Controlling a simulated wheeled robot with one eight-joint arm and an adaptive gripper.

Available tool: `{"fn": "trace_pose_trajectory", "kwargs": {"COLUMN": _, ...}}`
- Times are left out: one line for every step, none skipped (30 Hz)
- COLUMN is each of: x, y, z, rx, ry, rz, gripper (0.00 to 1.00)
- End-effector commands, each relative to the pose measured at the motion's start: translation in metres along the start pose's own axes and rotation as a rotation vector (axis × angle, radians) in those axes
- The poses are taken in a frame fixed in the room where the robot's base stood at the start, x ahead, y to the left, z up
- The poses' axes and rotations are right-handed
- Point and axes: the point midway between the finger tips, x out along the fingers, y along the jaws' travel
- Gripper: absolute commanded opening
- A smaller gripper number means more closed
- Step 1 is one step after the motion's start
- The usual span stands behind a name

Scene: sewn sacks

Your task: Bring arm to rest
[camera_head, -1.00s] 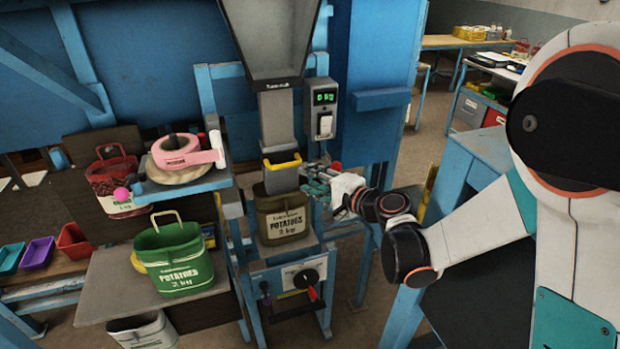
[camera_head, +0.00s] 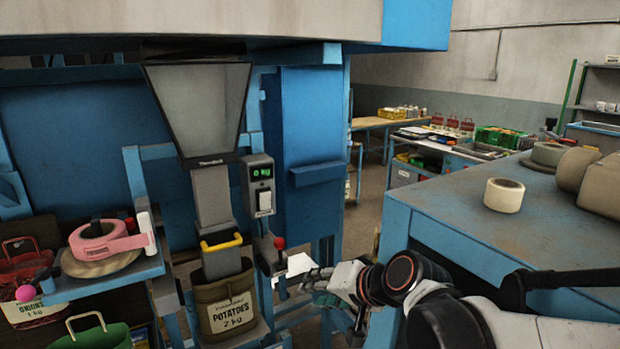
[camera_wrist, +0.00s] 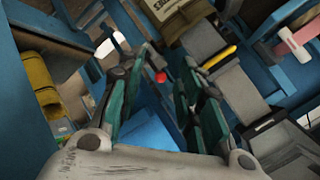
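My gripper (camera_head: 318,279) is in the lower middle of the head view, to the right of the filling machine. My arm reaches in from the lower right of the head view.
A blue table (camera_head: 470,235) with a cream tape roll (camera_head: 503,195) stands close at right. A scale box (camera_head: 259,186) and red-knobbed lever (camera_head: 279,243) are beside the spout.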

Motion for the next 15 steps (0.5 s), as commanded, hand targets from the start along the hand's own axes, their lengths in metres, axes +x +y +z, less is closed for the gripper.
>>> {"fn": "trace_pose_trajectory", "kwargs": {"x": -0.011, "y": 0.015, "z": 0.008, "rx": -0.034, "ry": 0.003, "rz": 0.039, "gripper": 0.33}}
{"fn": "trace_pose_trajectory", "kwargs": {"x": -0.018, "y": 0.022, "z": 0.011, "rx": -0.056, "ry": 0.004, "rz": 0.062, "gripper": 0.33}}
{"fn": "trace_pose_trajectory", "kwargs": {"x": -0.028, "y": 0.032, "z": 0.015, "rx": -0.083, "ry": 0.004, "rz": 0.094, "gripper": 0.33}}
{"fn": "trace_pose_trajectory", "kwargs": {"x": -0.035, "y": 0.040, "z": 0.019, "rx": -0.104, "ry": 0.005, "rz": 0.118, "gripper": 0.33}}
{"fn": "trace_pose_trajectory", "kwargs": {"x": -0.041, "y": 0.048, "z": 0.022, "rx": -0.124, "ry": 0.005, "rz": 0.142, "gripper": 0.33}}
{"fn": "trace_pose_trajectory", "kwargs": {"x": -0.051, "y": 0.058, "z": 0.027, "rx": -0.153, "ry": 0.004, "rz": 0.174, "gripper": 0.33}}
{"fn": "trace_pose_trajectory", "kwargs": {"x": -0.058, "y": 0.066, "z": 0.032, "rx": -0.172, "ry": 0.003, "rz": 0.199, "gripper": 0.33}}
{"fn": "trace_pose_trajectory", "kwargs": {"x": -0.064, "y": 0.074, "z": 0.035, "rx": -0.191, "ry": 0.002, "rz": 0.224, "gripper": 0.33}}
{"fn": "trace_pose_trajectory", "kwargs": {"x": -0.073, "y": 0.085, "z": 0.041, "rx": -0.218, "ry": 0.000, "rz": 0.257, "gripper": 0.33}}
{"fn": "trace_pose_trajectory", "kwargs": {"x": -0.080, "y": 0.093, "z": 0.045, "rx": -0.238, "ry": -0.001, "rz": 0.281, "gripper": 0.33}}
{"fn": "trace_pose_trajectory", "kwargs": {"x": -0.087, "y": 0.101, "z": 0.050, "rx": -0.256, "ry": -0.004, "rz": 0.306, "gripper": 0.33}}
{"fn": "trace_pose_trajectory", "kwargs": {"x": -0.096, "y": 0.113, "z": 0.056, "rx": -0.280, "ry": -0.007, "rz": 0.341, "gripper": 0.33}}
{"fn": "trace_pose_trajectory", "kwargs": {"x": -0.102, "y": 0.121, "z": 0.060, "rx": -0.299, "ry": -0.010, "rz": 0.365, "gripper": 0.33}}
{"fn": "trace_pose_trajectory", "kwargs": {"x": -0.108, "y": 0.129, "z": 0.065, "rx": -0.317, "ry": -0.012, "rz": 0.390, "gripper": 0.33}}
{"fn": "trace_pose_trajectory", "kwargs": {"x": -0.116, "y": 0.139, "z": 0.070, "rx": -0.339, "ry": -0.016, "rz": 0.421, "gripper": 0.33}}
